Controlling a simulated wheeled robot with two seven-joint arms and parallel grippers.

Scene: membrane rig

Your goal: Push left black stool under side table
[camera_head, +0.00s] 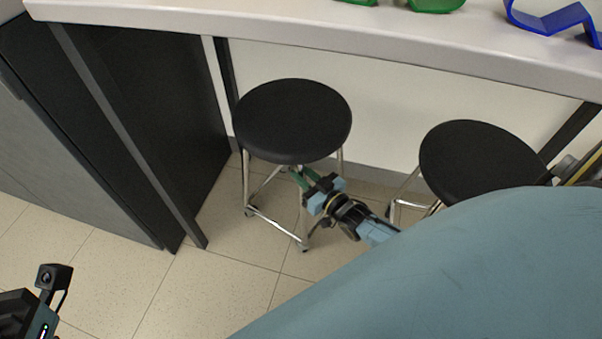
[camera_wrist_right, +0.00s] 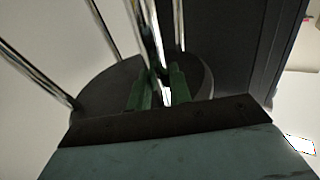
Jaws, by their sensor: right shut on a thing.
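The left black stool (camera_head: 292,120) stands upright at the edge of the side table (camera_head: 330,38), its round black seat partly below the tabletop's front edge in the picture. It has chrome legs with lower rungs. My right gripper (camera_head: 300,176) is just below the near side of the seat, shut on a stool leg. In the right wrist view the green fingers (camera_wrist_right: 160,88) are on either side of the chrome leg (camera_wrist_right: 149,35), with the dark seat (camera_wrist_right: 95,92) behind. Only part of my left wrist (camera_head: 38,305) shows at lower left; its fingers are hidden.
A second black stool (camera_head: 475,160) stands to the right, partly covered by my right arm. A dark cabinet side (camera_head: 150,110) and table leg (camera_head: 130,135) are to the left. Green and blue items (camera_head: 550,20) lie on the tabletop. Tiled floor (camera_head: 150,280) is clear in front.

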